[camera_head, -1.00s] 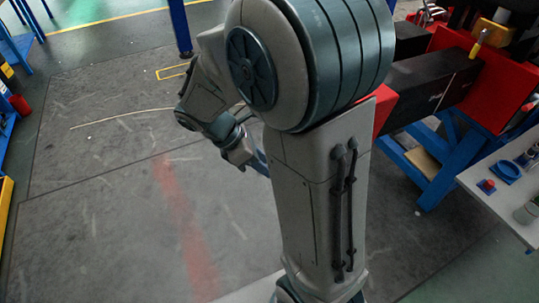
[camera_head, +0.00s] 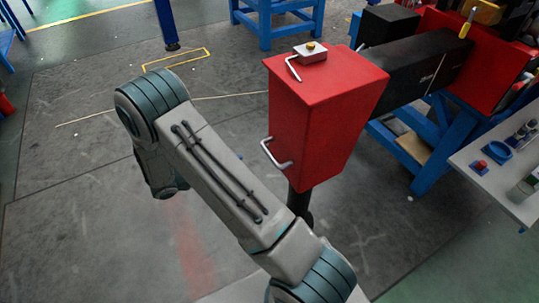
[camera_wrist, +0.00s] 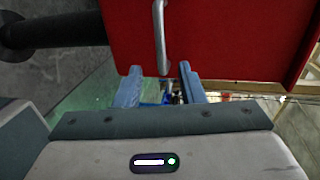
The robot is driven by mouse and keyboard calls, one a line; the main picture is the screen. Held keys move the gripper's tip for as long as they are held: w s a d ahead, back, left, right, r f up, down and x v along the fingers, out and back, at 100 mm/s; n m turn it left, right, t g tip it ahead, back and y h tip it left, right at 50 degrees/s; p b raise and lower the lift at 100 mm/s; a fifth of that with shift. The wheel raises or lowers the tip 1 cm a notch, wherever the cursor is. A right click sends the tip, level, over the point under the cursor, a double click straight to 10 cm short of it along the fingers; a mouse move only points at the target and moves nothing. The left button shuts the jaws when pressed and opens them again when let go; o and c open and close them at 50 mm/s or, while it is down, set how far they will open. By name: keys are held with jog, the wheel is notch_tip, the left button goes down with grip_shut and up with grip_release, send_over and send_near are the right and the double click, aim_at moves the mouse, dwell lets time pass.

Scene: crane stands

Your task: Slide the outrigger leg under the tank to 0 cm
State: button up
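A red box (camera_head: 322,125) with a bent metal handle (camera_head: 276,153) on its lower near face is at the end of a black horizontal beam (camera_head: 418,72) with a thin white line. A dark round post (camera_head: 300,200) stands below the box. In the wrist view the red box (camera_wrist: 230,40) fills the top, with its handle (camera_wrist: 161,30) hanging down and the post (camera_wrist: 45,32) at upper left. My gripper (camera_wrist: 163,84) is open, with blue fingers either side of the handle's lower end; I cannot tell about contact. The head view hides my gripper. No scale is readable.
A small metal fitting with a lever (camera_head: 307,55) sits on the red box. A blue frame (camera_head: 435,150) stands under the beam. A grey bench (camera_head: 500,165) with small items is at right. The floor at left (camera_head: 80,200) is clear.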

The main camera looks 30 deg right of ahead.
aim_at(268, 155)
jog(key=p+x, duration=0.2)
jog(key=x, duration=1.1)
jog(key=shift+s+d, duration=0.1)
grip_shut()
